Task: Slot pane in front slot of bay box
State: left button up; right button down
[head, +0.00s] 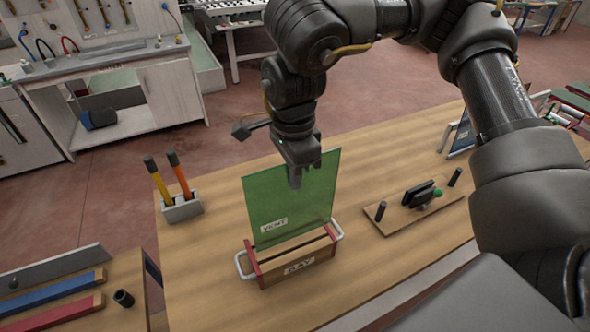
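The green translucent pane (318,205) stands upright with a small white label low on its face. My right gripper (297,178) comes down from above onto the pane's upper edge and appears shut on it, with a finger in front of the face. The bay box (298,268) is wooden with red ends, white side handles and a "BAY" label. The pane's lower edge meets the back part of the box top; I cannot tell whether it is inside a slot or just behind or above it. An open slot line shows in front of the pane. My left gripper is out of view.
On the wooden table (370,275), a holder (182,208) with two orange and yellow tools stands left. A wooden fixture (415,208) with black pegs and a green knob stands right. Another framed pane (462,135) is farther right. Bare table lies in front of the box.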

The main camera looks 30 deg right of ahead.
jog(key=b, duration=0.3)
send_over(294, 218)
jog(key=shift+f, duration=2.2)
jog(key=shift+w+d+p, duration=0.1)
jog(key=shift+w+p, duration=0.05)
jog(key=shift+p, duration=0.65)
jog(key=shift+f+b, duration=3.4)
jog(key=shift+f, duration=1.45)
jog(key=c, duration=1.5)
grip_release()
jog(key=shift+r, duration=0.1)
jog(key=shift+c, duration=0.2)
